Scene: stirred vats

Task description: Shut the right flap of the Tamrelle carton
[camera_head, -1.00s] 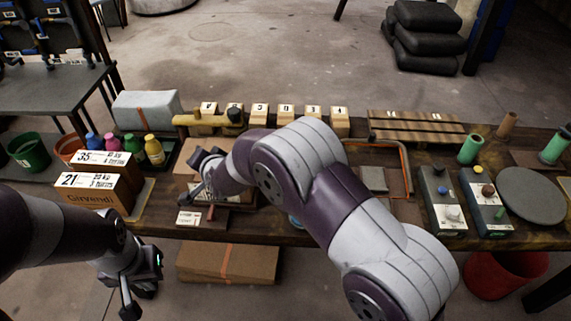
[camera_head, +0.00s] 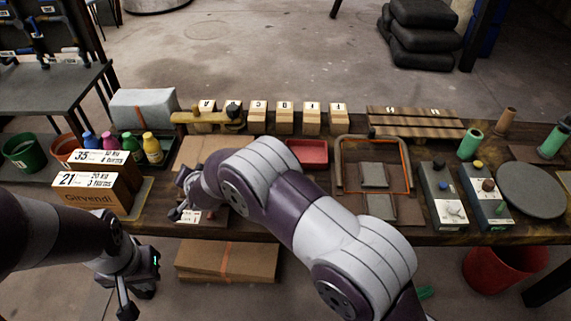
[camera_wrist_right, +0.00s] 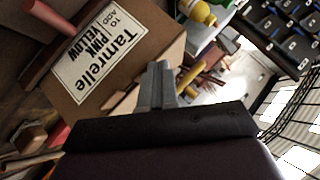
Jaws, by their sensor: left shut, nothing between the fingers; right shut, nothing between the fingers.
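The Tamrelle carton (camera_head: 207,150) is brown cardboard on the bench, left of centre, largely hidden behind my right arm. In the right wrist view its cardboard (camera_wrist_right: 160,32) carries a white label reading "Tamrelle", "to add pink yellow". I cannot tell which flap is which or how far each stands open. My right gripper (camera_head: 177,207) is at the carton's front left, low over the bench; in the wrist view its fingers (camera_wrist_right: 156,82) are together and empty, close to the labelled cardboard. Contact is unclear. My left gripper (camera_head: 128,308) is shut and empty, low in front of the bench.
A Girvendi box (camera_head: 95,193) stands left of the carton, with several coloured bottles (camera_head: 153,149) behind it. Lettered blocks (camera_head: 284,118) line the back. A red tray (camera_head: 308,152) lies to the right. More flat cardboard (camera_head: 228,262) is below the bench front.

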